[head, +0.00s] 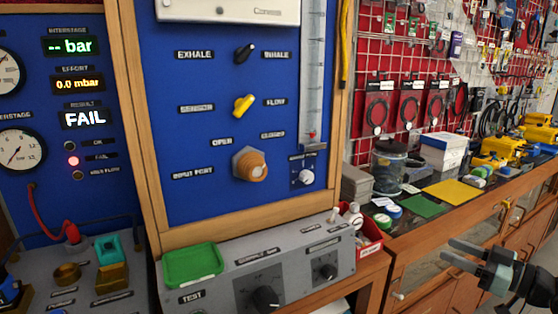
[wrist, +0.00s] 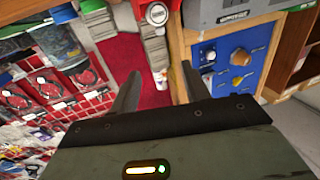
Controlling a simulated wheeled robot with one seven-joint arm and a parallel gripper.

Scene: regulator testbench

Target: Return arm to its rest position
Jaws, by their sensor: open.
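My gripper (head: 462,255) is at the lower right of the head view, in front of the wooden drawers and apart from the bench. Its two fingers are spread with nothing between them. In the wrist view the open fingers (wrist: 156,88) show over a red surface. The blue test panel (head: 215,130) stands upright at the centre of the head view, with a black knob (head: 244,53), a yellow knob (head: 243,105) and an orange-brown port (head: 250,165). The result display (head: 85,119) reads FAIL, with a red lamp lit below it.
A grey console (head: 290,270) with dials and a green tray (head: 192,264) sits below the panel. To the right, a counter holds a jar (head: 388,165), a white box (head: 444,150), a yellow mat (head: 455,192) and yellow tools. A red pegboard hangs behind. The space around my gripper looks clear.

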